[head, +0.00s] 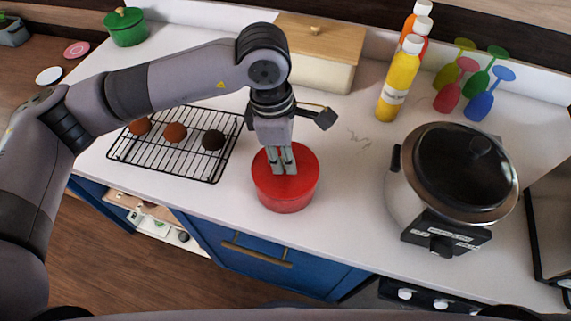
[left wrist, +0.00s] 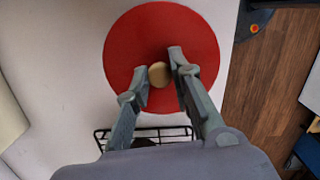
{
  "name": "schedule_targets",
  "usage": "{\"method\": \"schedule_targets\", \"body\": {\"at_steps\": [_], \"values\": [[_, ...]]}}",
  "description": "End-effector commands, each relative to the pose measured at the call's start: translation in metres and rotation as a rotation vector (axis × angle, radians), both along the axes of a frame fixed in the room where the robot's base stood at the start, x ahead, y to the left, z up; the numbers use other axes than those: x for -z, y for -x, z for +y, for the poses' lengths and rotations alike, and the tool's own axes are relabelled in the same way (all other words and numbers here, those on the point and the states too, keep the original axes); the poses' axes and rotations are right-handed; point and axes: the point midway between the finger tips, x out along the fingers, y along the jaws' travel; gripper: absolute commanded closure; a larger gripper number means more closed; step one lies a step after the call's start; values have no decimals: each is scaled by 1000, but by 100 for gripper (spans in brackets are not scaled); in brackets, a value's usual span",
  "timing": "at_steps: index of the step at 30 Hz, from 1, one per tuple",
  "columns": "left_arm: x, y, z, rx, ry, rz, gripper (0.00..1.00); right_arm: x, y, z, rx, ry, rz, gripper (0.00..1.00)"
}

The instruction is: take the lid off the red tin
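The red tin (head: 286,200) stands on the white counter with its round, flat red lid (head: 304,165) on top. In the left wrist view the lid (left wrist: 122,47) fills the upper middle, with a small tan knob (left wrist: 158,75) at its centre. My left gripper (head: 283,170) points down onto the lid from above. In the head view the fingers hide the knob. My right gripper is not in view.
A black wire rack (head: 188,171) with several round items is left of the tin. A cooker (head: 455,175) stands to the right. Bottles (head: 398,80), coloured goblets (head: 484,85), a cream box (head: 318,65) and a green pot (head: 125,27) are behind. Counter between tin and cooker is clear.

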Motion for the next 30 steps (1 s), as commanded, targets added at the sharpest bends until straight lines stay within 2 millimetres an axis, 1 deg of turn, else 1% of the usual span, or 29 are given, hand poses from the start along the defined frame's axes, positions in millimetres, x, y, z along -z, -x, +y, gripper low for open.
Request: {"method": "schedule_targets", "body": {"at_steps": [1, 8, 20, 23, 26, 29, 30], "values": [[0, 0, 0, 0, 0, 1, 85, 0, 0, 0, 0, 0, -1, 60], [0, 0, 0, 0, 0, 1, 100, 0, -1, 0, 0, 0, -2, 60], [-2, 0, 0, 0, 0, 0, 100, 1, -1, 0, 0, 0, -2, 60], [-8, 0, 0, 0, 0, -1, 100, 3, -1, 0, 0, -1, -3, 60], [-18, -1, -1, 1, 2, -3, 100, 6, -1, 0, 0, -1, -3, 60], [-36, -1, -1, 1, 3, -5, 100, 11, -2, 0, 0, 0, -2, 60], [-45, -1, -1, 1, 2, -5, 100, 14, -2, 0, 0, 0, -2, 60]]}}
